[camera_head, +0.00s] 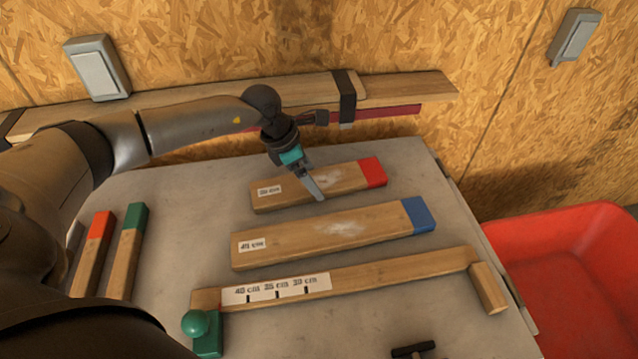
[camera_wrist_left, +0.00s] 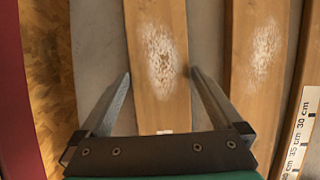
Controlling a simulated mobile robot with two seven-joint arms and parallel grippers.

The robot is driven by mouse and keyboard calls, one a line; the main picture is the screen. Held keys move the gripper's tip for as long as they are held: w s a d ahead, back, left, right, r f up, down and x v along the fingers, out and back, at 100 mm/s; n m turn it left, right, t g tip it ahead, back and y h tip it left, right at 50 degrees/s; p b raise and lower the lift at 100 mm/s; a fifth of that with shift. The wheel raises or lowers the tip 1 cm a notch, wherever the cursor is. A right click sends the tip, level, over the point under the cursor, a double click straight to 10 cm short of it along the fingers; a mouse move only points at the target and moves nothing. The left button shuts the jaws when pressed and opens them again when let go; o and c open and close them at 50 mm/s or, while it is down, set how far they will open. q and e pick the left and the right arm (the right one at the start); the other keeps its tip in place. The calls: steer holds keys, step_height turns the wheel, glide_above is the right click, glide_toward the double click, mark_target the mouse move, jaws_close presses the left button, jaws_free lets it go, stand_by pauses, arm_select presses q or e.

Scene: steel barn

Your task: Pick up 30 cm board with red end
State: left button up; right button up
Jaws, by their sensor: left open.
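The wooden board with a red end (camera_head: 345,182) lies flat at the back of the grey table, with a small label near its left end that is too blurred to read surely. My left gripper (camera_head: 318,194) is over the middle of this board, pointing down. In the left wrist view the board (camera_wrist_left: 158,50) runs between the two spread fingers of the gripper (camera_wrist_left: 159,73), one on each side, with gaps beside it. The gripper is open and holds nothing. The board's red end is outside the wrist view. My right gripper is not in view.
A blue-ended board (camera_head: 325,235) lies just in front. A marked measuring strip (camera_head: 390,273) with a green knob (camera_head: 196,323) lies nearer. Orange-ended (camera_head: 92,255) and green-ended (camera_head: 127,250) boards lie left. A wall shelf (camera_head: 405,88) is behind; a red bin (camera_head: 570,265) stands right.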

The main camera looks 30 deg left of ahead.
arm_select(q)
steer(key=shift+w+d+f, duration=0.2)
steer(key=shift+f, duration=0.4)
steer(key=shift+r, duration=0.1)
steer(key=c, duration=1.3)
steer(key=shift+o, duration=0.2)
steer(key=shift+r, duration=0.1)
